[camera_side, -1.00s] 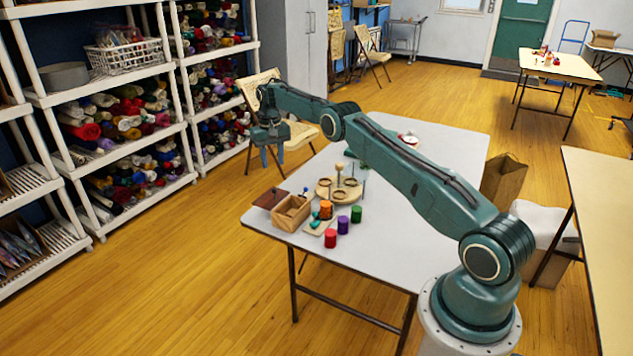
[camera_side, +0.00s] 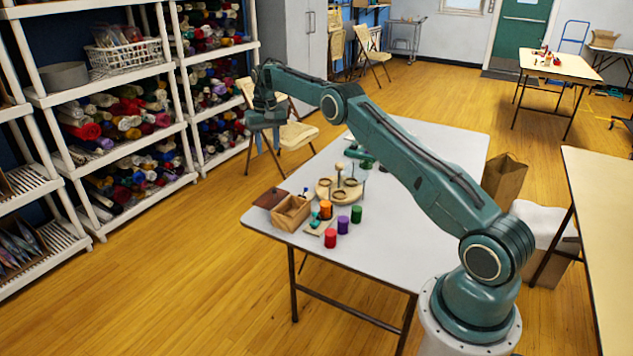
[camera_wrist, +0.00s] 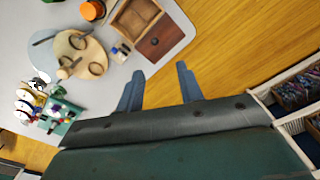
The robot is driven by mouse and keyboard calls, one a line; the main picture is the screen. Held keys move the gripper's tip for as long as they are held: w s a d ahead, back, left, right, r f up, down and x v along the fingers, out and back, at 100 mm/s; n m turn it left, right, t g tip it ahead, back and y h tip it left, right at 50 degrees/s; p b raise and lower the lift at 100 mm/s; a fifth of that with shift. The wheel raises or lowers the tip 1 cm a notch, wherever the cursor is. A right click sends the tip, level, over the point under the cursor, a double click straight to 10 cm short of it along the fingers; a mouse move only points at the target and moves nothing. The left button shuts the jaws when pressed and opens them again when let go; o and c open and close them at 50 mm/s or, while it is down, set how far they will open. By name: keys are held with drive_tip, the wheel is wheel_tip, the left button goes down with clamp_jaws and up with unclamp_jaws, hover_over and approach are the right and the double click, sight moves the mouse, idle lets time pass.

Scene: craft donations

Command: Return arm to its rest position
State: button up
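My gripper (camera_side: 266,145) hangs in the air beyond the far left edge of the table, near the folding chair, with its fingers pointing down. The wrist view shows its two blue-grey fingers (camera_wrist: 159,68) apart with nothing between them, so it is open and empty. My teal arm stretches over the table from its base at the lower right and hides part of the table top.
The white table (camera_side: 440,140) holds a wooden box (camera_side: 290,212), a round wooden board (camera_side: 340,189), an orange spool (camera_wrist: 92,10) and red (camera_side: 331,238), purple (camera_side: 343,225) and green (camera_side: 356,214) cylinders. A folding chair (camera_side: 298,134) and shelves (camera_side: 120,75) stand left. Floor between is clear.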

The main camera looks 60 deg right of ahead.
drive_tip(key=s+a+r+n+t, duration=0.1)
drive_tip(key=s+a+r, duration=0.45)
drive_tip(key=r, duration=0.45)
drive_tip(key=s+a+r+n+t, duration=0.1)
drive_tip(key=s+a+r, duration=0.3)
drive_tip(key=a+r, duration=0.4)
drive_tip(key=s+a+r+n+t, duration=0.1)
drive_tip(key=s+a+r, duration=0.2)
drive_tip(key=s, duration=0.4)
drive_tip(key=s+a+r+n, duration=0.1)
drive_tip(key=s+a+r, duration=0.2)
drive_tip(key=s, duration=0.4)
drive_tip(key=s+a+f+n+t, duration=0.1)
drive_tip(key=s+a+f, duration=0.2)
drive_tip(key=s, duration=0.7)
drive_tip(key=s+a+f+n+t, duration=0.1)
drive_tip(key=s+a+f, duration=0.2)
drive_tip(key=s, duration=0.7)
drive_tip(key=shift+s+f, duration=0.15)
drive_tip(key=shift+f, duration=0.55)
